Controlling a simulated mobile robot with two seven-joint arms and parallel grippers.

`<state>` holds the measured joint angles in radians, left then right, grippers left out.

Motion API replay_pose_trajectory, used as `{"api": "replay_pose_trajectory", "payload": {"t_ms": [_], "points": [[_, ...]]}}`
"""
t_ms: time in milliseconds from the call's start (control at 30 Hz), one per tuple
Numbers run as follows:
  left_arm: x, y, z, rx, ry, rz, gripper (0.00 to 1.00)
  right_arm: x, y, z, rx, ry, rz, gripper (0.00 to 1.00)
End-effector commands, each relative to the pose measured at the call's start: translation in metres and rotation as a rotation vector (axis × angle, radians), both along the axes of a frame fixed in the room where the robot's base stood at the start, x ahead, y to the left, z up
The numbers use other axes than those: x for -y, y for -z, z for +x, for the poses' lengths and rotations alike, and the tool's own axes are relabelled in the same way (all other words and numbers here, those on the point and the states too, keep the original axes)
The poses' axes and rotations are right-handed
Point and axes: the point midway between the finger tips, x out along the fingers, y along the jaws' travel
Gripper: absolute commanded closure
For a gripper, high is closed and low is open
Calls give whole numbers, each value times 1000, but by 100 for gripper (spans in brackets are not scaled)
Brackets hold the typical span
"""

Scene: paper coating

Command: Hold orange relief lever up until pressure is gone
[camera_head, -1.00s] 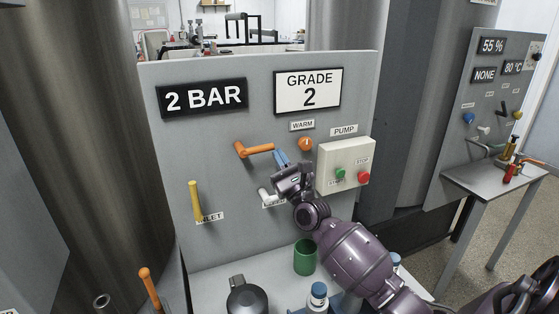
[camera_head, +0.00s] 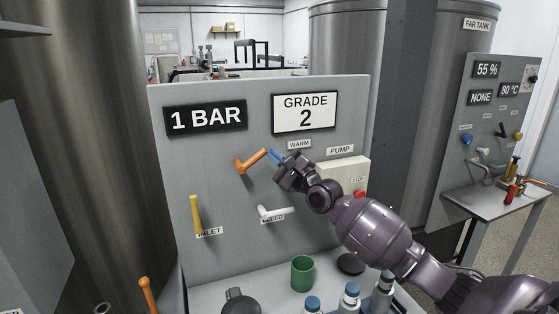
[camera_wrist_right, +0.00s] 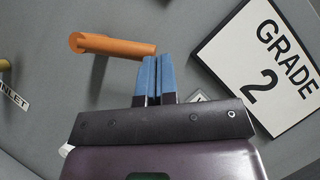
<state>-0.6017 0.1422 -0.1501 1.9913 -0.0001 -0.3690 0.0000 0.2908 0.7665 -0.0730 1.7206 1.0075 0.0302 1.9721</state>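The orange relief lever (camera_head: 252,161) is on the grey panel (camera_head: 225,265) and tilts up to the right from its pivot. My right gripper (camera_head: 274,156) is at the lever's free end, with its blue fingers pressed together and nothing visible between them. In the right wrist view, the fingertips (camera_wrist_right: 157,62) are just below the tip of the lever (camera_wrist_right: 115,45); whether they touch it is unclear. The pressure sign (camera_head: 206,117) reads 1 BAR. My left gripper is out of view.
A yellow inlet lever (camera_head: 196,215) and a white bleed lever (camera_head: 275,212) are lower on the panel. The pump box (camera_head: 345,170) is partly behind my right arm. A green cup (camera_head: 303,273) and several blue-capped bottles (camera_head: 350,297) stand below.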

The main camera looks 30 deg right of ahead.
Motion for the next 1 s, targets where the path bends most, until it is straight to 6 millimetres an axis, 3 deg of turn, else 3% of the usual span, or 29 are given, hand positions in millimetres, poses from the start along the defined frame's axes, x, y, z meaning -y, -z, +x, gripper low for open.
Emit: {"api": "replay_pose_trajectory", "payload": {"t_ms": [233, 1000], "points": [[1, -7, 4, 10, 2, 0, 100, -1, -6, 1, -10, 1, -46, 100], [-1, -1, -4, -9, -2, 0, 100, -1, -6, 2, -11, 2, -49, 100]]}}
